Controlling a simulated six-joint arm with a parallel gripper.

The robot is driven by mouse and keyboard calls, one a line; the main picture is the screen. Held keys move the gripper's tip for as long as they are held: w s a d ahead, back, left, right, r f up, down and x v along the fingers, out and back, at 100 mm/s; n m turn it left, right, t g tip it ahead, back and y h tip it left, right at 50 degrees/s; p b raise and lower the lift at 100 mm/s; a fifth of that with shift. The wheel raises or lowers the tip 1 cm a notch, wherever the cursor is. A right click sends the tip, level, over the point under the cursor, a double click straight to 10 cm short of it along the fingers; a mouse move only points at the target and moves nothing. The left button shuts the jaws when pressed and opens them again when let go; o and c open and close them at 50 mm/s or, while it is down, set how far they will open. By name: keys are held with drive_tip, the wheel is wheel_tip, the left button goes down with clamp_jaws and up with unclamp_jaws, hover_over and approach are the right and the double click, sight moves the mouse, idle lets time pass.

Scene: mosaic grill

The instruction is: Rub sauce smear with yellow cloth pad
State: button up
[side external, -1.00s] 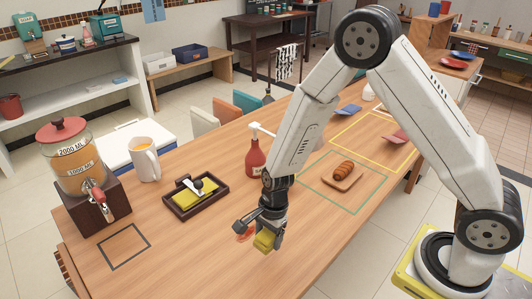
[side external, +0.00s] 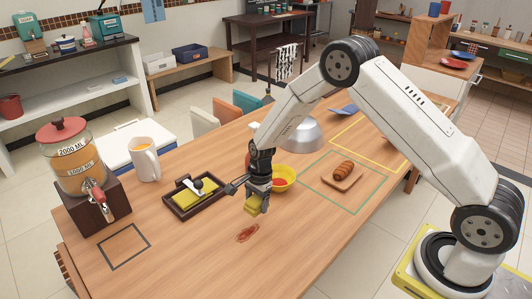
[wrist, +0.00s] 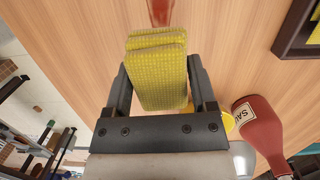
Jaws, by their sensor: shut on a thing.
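My gripper (side external: 259,190) is shut on the yellow cloth pad (side external: 255,205), which hangs below the fingers. In the wrist view, the pad (wrist: 158,75) looks like a folded, textured yellow block between the two dark fingers. The sauce smear (side external: 247,234) is a reddish-brown streak on the wooden table, in front of the pad in the side view. Part of the smear (wrist: 160,10) shows at the top edge of the wrist view, beyond the pad. The pad appears raised off the table and apart from the smear.
A yellow bowl (side external: 286,176) with red contents stands close behind my gripper. A red sauce bottle (wrist: 260,128) stands near it. A dark tray (side external: 180,212) with yellow contents lies to the left. A pastry board (side external: 341,183) is at the right. The table's front is clear.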

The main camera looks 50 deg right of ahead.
sight(256, 227)
drive_tip(key=shift+f, duration=3.4)
drive_tip(key=shift+a+f, duration=0.45)
drive_tip(key=shift+f, duration=0.1)
drive_tip(key=shift+c, duration=0.5)
drive_tip(key=shift+a+f, duration=0.15)
drive_tip(key=shift+a, duration=3.4)
drive_tip(key=shift+d, duration=3.9)
drive_tip(key=shift+d+r, duration=0.15)
drive_tip(key=shift+r, duration=3.95)
